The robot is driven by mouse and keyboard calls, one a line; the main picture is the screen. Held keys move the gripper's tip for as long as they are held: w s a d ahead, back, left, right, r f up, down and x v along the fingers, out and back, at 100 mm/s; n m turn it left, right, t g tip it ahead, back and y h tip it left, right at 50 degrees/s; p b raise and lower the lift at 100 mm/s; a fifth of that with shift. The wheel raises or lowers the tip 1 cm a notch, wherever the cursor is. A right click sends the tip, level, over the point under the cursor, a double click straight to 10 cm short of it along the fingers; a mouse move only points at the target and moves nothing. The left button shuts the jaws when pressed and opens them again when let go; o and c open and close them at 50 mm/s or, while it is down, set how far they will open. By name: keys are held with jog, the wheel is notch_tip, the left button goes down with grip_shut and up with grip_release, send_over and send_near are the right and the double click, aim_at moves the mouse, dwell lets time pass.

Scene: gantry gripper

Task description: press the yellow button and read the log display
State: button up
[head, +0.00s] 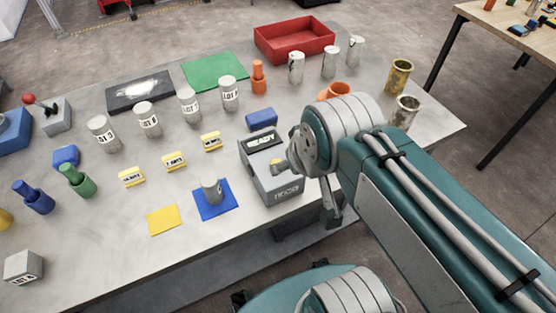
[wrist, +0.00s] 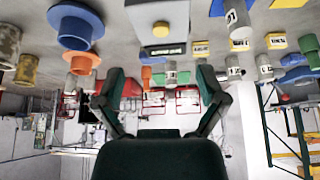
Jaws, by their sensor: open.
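A grey box (head: 255,170) stands near the table's front edge. The dark-framed display (head: 264,141) on its top shows short text that seems to read "READY", only partly legible. In the wrist view the grey box (wrist: 178,12) appears at the top, with the round yellow button (wrist: 161,29) on its face and the display (wrist: 164,49) beside it. In the head view my arm stands at the box's right and covers part of that side. My gripper (wrist: 160,88) is open and empty, its fingers wide apart. It looks clear of the button.
Left of the box are a blue mat (head: 212,212) with a grey cylinder, a yellow mat (head: 163,219) and several yellow labels. Labelled cans, a green mat (head: 214,72) and a red tray (head: 294,38) stand behind.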

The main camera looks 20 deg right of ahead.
dwell(0.3)
grip_shut()
dwell(1.2)
